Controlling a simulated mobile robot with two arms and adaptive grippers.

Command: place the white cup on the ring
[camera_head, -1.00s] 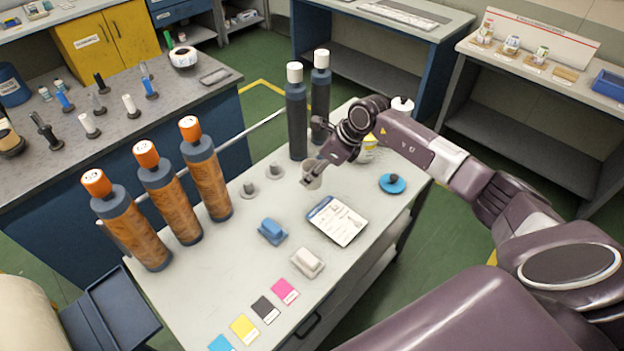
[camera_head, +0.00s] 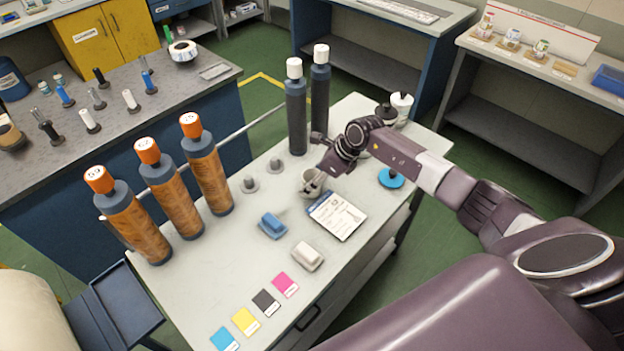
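A small off-white cup (camera_head: 309,187) is on or just above the grey-white table, left of the document card. I take it to be the white cup. My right gripper (camera_head: 317,177) is at its rim, coming in from the upper right. The fingertips are small and overlap the cup's mouth, so I cannot tell whether they are closed on it. I cannot make out a ring for certain; the area under the cup is hidden. A blue disc with a dark knob (camera_head: 391,178) lies right of the cup, beneath my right arm. My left gripper is not in view.
Two dark bottles with white caps (camera_head: 297,115) stand behind the cup. Three orange-brown bottles (camera_head: 172,200) stand at left. Two grey knobbed pieces (camera_head: 250,185), a blue block (camera_head: 272,226), a whitish block (camera_head: 308,256) and the card (camera_head: 337,216) lie nearby.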

